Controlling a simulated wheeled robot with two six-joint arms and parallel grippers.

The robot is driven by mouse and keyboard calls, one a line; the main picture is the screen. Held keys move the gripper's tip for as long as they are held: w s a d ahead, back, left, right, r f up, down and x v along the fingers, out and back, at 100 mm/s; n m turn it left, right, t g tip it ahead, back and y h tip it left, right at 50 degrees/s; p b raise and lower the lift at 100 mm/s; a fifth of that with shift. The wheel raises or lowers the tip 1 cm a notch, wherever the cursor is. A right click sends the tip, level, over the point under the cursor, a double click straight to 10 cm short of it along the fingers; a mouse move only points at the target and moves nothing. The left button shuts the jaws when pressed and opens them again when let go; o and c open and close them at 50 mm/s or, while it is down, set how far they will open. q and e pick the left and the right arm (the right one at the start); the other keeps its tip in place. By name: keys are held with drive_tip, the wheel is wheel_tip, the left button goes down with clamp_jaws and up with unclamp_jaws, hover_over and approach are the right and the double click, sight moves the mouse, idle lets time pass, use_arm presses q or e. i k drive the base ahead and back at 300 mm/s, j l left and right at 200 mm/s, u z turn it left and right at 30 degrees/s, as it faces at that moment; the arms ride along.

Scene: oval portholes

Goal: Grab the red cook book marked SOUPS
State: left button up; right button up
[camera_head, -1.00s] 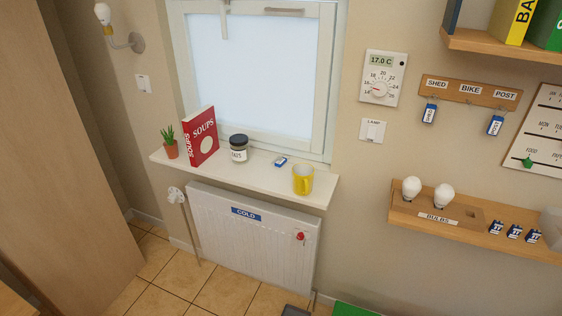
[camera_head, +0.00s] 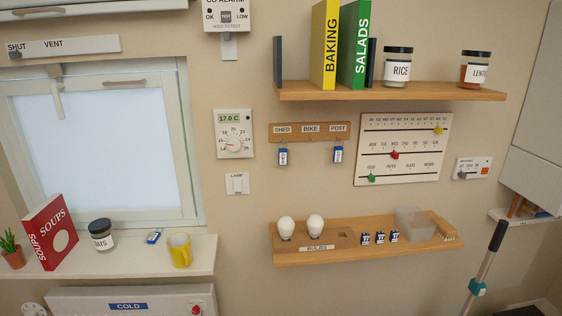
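The red cook book marked SOUPS (camera_head: 52,232) stands upright on the white window sill (camera_head: 198,262) at the lower left. Its front cover and its spine both show the word SOUPS. A small potted plant (camera_head: 12,252) stands at its left, and a dark-lidded jar (camera_head: 101,236) stands to its right with a gap between. Neither of my grippers is in view.
A yellow mug (camera_head: 180,250) and a small blue item (camera_head: 154,237) are also on the sill. The yellow BAKING book (camera_head: 324,45) and green SALADS book (camera_head: 355,48) stand on the upper shelf (camera_head: 420,93). A lower shelf (camera_head: 350,253) holds bulbs.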

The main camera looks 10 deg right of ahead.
sight(50, 228)
drive_tip(key=u, duration=1.25)
